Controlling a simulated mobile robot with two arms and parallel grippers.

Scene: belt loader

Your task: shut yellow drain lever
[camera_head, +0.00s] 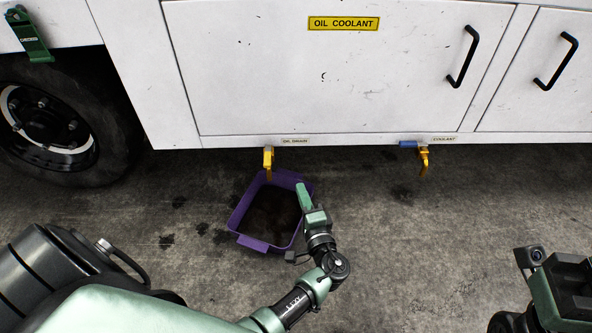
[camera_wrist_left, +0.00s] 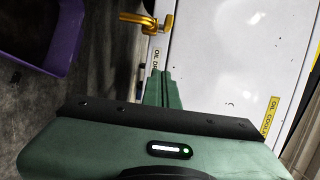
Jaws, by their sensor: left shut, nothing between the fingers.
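The yellow drain lever (camera_head: 268,158) hangs down below the truck's lower edge, under the OIL DRAIN label (camera_head: 295,141). In the left wrist view the lever (camera_wrist_left: 136,17) runs about parallel to its yellow spout (camera_wrist_left: 155,29). My left gripper (camera_head: 302,193) is shut and empty, to the right of and below the lever in the head view, apart from it. Its closed green fingers also show in the left wrist view (camera_wrist_left: 163,88). Part of my right arm shows at the lower right of the head view; its fingers do not show.
A purple tray (camera_head: 241,212) with dark contents stands on the floor below the drain. A second valve with a blue lever (camera_head: 408,145) is to the right, by the COOLANT label. A tyre (camera_head: 60,125) is at left. Dark spots mark the concrete.

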